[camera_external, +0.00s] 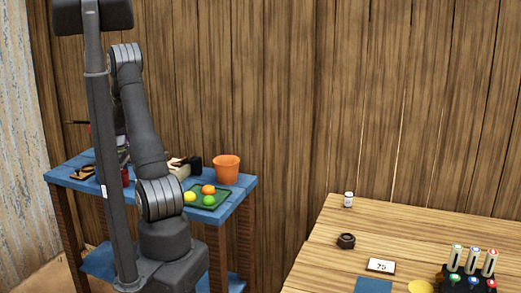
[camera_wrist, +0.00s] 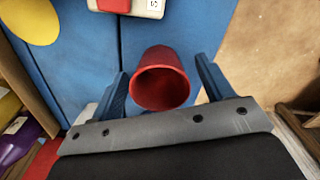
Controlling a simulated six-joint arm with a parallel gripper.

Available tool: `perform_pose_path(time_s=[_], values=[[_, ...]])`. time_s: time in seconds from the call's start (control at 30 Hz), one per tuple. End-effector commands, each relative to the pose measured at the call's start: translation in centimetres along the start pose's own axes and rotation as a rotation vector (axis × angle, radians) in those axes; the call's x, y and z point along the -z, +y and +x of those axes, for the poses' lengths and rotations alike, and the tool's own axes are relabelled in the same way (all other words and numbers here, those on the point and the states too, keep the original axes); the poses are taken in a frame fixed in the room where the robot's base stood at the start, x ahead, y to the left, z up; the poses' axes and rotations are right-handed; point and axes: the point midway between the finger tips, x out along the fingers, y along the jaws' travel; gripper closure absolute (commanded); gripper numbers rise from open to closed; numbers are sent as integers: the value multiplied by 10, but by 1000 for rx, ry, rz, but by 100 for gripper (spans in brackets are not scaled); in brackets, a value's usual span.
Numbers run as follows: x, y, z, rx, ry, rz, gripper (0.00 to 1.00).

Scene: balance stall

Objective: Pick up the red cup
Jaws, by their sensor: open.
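The red cup (camera_wrist: 161,82) is in the middle of the wrist view, its dark open mouth facing the camera. My gripper (camera_wrist: 160,67) is open, with one blue finger to the left of the cup and the other to the right. Gaps show on both sides of the cup, and I cannot tell how deep it sits between the fingers. In the external view a red thing (camera_external: 125,177), likely the cup, shows partly behind my arm on the blue table (camera_external: 232,198). My gripper is mostly hidden there.
An orange bucket (camera_external: 227,169) and a green tray (camera_external: 221,198) with fruit stand on the blue table. A red and white item (camera_wrist: 140,8) lies beyond the cup, a yellow round thing (camera_wrist: 30,20) at upper left. A wooden table (camera_external: 430,237) stands at right.

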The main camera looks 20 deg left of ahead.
Motion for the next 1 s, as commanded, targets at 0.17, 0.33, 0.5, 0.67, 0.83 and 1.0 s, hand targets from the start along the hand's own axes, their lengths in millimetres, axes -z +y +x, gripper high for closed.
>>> perform_pose_path(time_s=[0.17, 0.33, 0.5, 0.67, 0.83, 1.0], values=[[0, 0, 7, 0, 0, 0, 27], [0, 0, 6, 0, 0, 0, 33], [0, 0, 6, 0, 0, 0, 66], [0, 0, 6, 0, 0, 0, 75], [0, 0, 6, 0, 0, 0, 75], [0, 0, 2, -1, 1, 0, 75]])
